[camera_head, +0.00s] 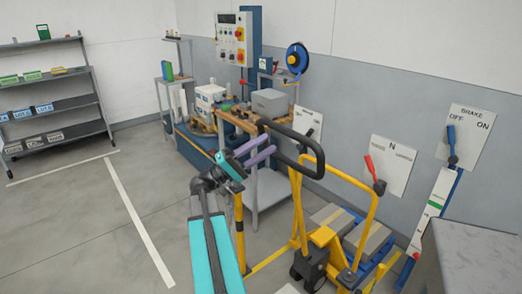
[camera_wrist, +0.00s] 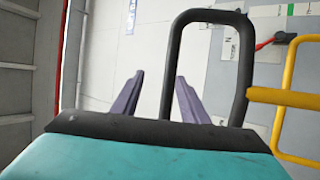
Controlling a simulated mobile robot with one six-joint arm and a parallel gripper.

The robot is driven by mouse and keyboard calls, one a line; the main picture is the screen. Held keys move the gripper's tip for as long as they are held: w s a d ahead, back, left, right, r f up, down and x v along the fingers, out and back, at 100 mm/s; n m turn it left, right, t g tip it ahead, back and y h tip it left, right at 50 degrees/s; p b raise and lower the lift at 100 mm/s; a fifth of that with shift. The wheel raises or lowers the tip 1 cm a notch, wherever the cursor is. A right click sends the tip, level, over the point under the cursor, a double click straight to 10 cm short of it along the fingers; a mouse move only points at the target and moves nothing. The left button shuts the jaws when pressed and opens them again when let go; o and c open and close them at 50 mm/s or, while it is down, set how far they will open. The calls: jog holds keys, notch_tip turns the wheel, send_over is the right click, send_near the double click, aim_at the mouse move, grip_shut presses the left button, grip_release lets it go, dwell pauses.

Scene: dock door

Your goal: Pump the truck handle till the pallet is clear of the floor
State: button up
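The truck handle is a black loop (camera_head: 314,160) on a yellow frame (camera_head: 369,222), standing upright at centre in the head view. The black loop also fills the upper middle of the wrist view (camera_wrist: 243,60). My gripper (camera_head: 268,148) has purple fingers that reach the loop's left side. In the wrist view my gripper (camera_wrist: 160,76) has its fingers apart, with the loop's left bar appearing between or just beyond them; contact cannot be told. Strapped grey loads (camera_head: 368,240) sit low behind the truck, with blue parts around them. The pallet's underside and floor gap are hidden.
A cluttered workbench (camera_head: 243,122) stands behind my gripper. A red lever (camera_head: 371,168) on a panel marked N and a brake lever (camera_head: 452,143) are on the right wall. A grey block (camera_head: 470,255) fills the lower right corner. Floor at left is clear, up to a shelf (camera_head: 55,105).

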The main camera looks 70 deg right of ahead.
jog(key=b+v, duration=0.3)
jog(key=v, duration=0.4)
jog(key=shift+f, duration=0.15)
dwell(0.3)
jog(key=shift+w+a, duration=0.1)
jog(key=shift+a, duration=0.05)
